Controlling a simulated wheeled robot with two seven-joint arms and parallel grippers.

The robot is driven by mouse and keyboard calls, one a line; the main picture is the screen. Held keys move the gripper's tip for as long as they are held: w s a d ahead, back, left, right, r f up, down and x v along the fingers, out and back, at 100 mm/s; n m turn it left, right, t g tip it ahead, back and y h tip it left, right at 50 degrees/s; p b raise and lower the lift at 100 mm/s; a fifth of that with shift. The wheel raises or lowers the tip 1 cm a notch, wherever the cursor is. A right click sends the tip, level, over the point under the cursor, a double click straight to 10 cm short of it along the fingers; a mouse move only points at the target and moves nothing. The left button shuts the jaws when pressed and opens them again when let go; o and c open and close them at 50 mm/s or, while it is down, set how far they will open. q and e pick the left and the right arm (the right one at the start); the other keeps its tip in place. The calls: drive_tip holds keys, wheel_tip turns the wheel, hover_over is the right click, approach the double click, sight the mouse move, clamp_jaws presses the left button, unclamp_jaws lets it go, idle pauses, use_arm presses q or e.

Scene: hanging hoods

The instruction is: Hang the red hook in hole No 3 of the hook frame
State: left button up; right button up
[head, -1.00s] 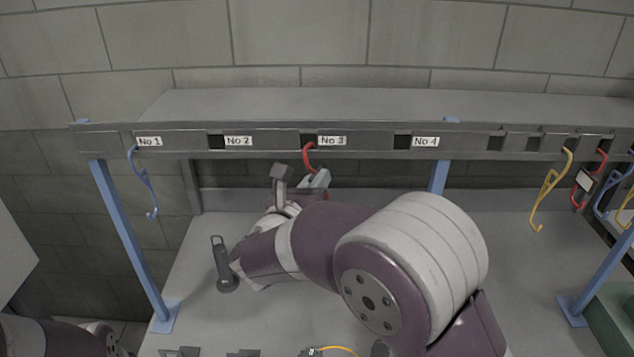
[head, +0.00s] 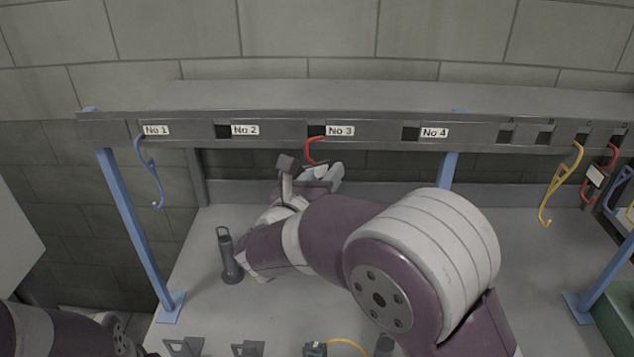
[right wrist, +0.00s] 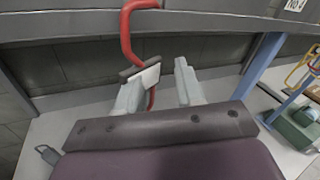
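The red hook (head: 309,150) hangs from the frame beam at the hole just left of the No 3 label (head: 340,131). In the right wrist view the red hook (right wrist: 127,32) curves down from the beam, with a dark and white tag partway down. Its lower part passes behind or beside the left finger. My right gripper (head: 325,173) is just below the beam. In the right wrist view its two pale fingers (right wrist: 160,88) stand apart, with the hook near the left one. Whether that finger touches the hook is unclear. My left gripper is out of view.
A blue hook (head: 150,172) hangs by No 1. A yellow hook (head: 558,184) and another red hook (head: 598,172) hang at the right. A grey handled tool (head: 229,258) stands on the table (head: 195,290) near my right arm. Blue posts (head: 136,230) support the frame.

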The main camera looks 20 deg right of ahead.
drive_tip(key=b+v, duration=0.6)
drive_tip(key=v, duration=0.6)
drive_tip(key=w+a+f+n+t+y, duration=0.1)
drive_tip(key=w+a+f+n+y, duration=0.15)
drive_tip(key=a+n+y, duration=0.6)
drive_tip(key=w+a+f+n+t+y, duration=0.1)
drive_tip(key=a+f+n+y, duration=0.3)
drive_tip(key=n, duration=0.9)
drive_tip(key=s+a+f+n+g+y, duration=0.1)
drive_tip(key=s+f+n+g+y, duration=0.3)
drive_tip(key=f+n, duration=0.45)
drive_tip(key=s+d+f+n+g+h, duration=0.3)
drive_tip(key=s+d+f+n+g, duration=0.4)
drive_tip(key=d+f+n, duration=0.3)
drive_tip(key=s+d+f+g+h, duration=0.1)
drive_tip(key=s+d, duration=0.1)
drive_tip(key=d, duration=0.4)
drive_tip(key=s+d+f+g+h, duration=0.1)
drive_tip(key=s+d+g, duration=0.1)
drive_tip(key=d, duration=0.5)
drive_tip(key=shift+s+f+n, duration=0.15)
drive_tip(key=shift+s+n, duration=0.25)
drive_tip(key=shift+s, duration=0.35)
